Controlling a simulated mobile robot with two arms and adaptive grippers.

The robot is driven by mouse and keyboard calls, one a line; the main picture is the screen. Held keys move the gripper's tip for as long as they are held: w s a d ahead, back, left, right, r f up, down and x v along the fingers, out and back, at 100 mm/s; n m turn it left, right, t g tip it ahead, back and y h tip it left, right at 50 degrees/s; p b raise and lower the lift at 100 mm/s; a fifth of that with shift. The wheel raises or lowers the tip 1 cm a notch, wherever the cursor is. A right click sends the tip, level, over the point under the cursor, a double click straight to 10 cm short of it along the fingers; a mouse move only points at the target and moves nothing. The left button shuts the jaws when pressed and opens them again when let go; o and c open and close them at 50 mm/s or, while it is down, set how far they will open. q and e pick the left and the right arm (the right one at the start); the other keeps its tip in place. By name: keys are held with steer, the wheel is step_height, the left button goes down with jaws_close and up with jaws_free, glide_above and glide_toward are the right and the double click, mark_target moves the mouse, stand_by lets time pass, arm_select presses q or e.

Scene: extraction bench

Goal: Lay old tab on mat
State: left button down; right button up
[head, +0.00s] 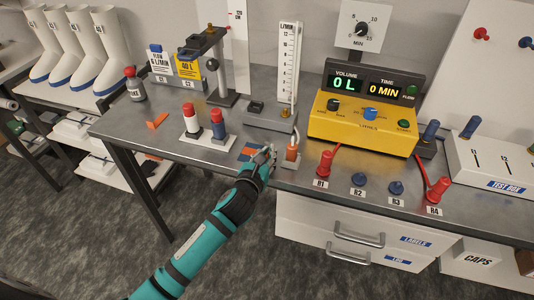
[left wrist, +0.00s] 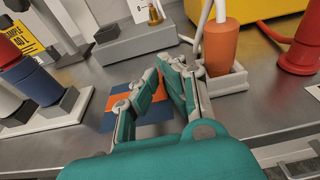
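A small mat (head: 246,157) in blue and orange lies flat near the bench's front edge. In the left wrist view the blue mat (left wrist: 152,131) shows with an orange patch (left wrist: 98,102) across it. I cannot tell whether this patch is a separate tab or part of the mat. Orange tab-like pieces (head: 156,121) lie on the bench farther left. My left gripper (head: 268,150) is over the right side of the mat. In the left wrist view its fingers (left wrist: 164,72) are close together with a narrow gap, and I see nothing held between them. My right gripper is out of view.
An orange cylinder in a grey holder (head: 292,152) stands just right of my left gripper. A stand with red and blue capped bottles (head: 204,138) is to the left. The flowmeter base (head: 268,117) is behind. A yellow meter (head: 360,128) is farther right.

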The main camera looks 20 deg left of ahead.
arm_select(q)
steer(key=shift+f, duration=0.1)
steer(key=c, duration=1.5)
jaws_free()
